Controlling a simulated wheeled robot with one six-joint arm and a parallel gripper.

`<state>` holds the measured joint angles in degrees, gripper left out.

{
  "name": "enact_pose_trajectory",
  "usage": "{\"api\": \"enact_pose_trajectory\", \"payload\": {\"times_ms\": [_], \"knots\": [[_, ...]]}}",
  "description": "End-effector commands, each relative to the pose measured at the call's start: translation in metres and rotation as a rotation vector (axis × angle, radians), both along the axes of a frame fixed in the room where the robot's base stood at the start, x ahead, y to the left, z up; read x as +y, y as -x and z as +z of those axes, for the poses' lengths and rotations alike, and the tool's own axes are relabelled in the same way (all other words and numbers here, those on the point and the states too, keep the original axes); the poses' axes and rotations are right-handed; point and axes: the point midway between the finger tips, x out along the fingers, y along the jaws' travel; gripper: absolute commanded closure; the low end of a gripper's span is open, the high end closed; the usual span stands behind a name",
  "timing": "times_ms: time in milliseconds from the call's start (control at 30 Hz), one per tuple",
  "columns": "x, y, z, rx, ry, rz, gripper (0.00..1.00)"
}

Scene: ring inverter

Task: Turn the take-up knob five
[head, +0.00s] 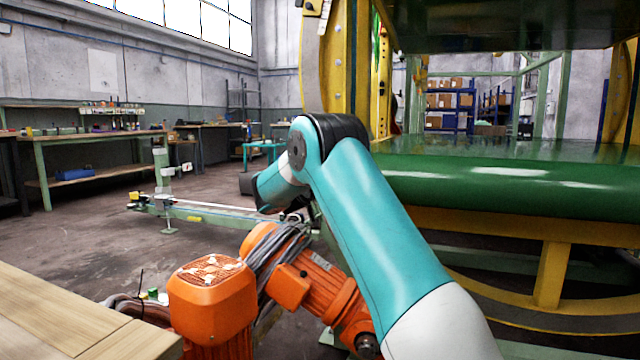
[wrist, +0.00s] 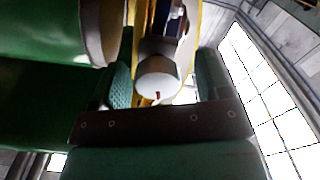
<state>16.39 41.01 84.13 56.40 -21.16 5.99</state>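The take-up knob (wrist: 158,80) is a pale, many-sided knob with a small red mark on its face, in the upper middle of the wrist view. My gripper (wrist: 165,62) is open, with one ribbed green finger on each side of the knob in the picture. A gap shows between the knob and the right finger; the left finger is close to its edge. I cannot tell whether the fingertips reach past the knob's face. In the head view my teal arm hides the gripper, and the knob cannot be made out.
A green roller belt (head: 500,185) on a yellow ring frame (head: 555,275) fills the right of the head view. An orange motor (head: 212,295) stands below my arm. A wooden tabletop (head: 70,325) is at lower left. Open floor (head: 80,235) lies at left.

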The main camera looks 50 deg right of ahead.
Motion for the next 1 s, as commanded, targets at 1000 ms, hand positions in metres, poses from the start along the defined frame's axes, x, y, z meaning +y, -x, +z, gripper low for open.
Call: {"api": "enact_pose_trajectory", "payload": {"times_ms": [1000], "knots": [[0.139, 0.057, 0.002, 0.003, 0.003, 0.003, 0.3]]}}
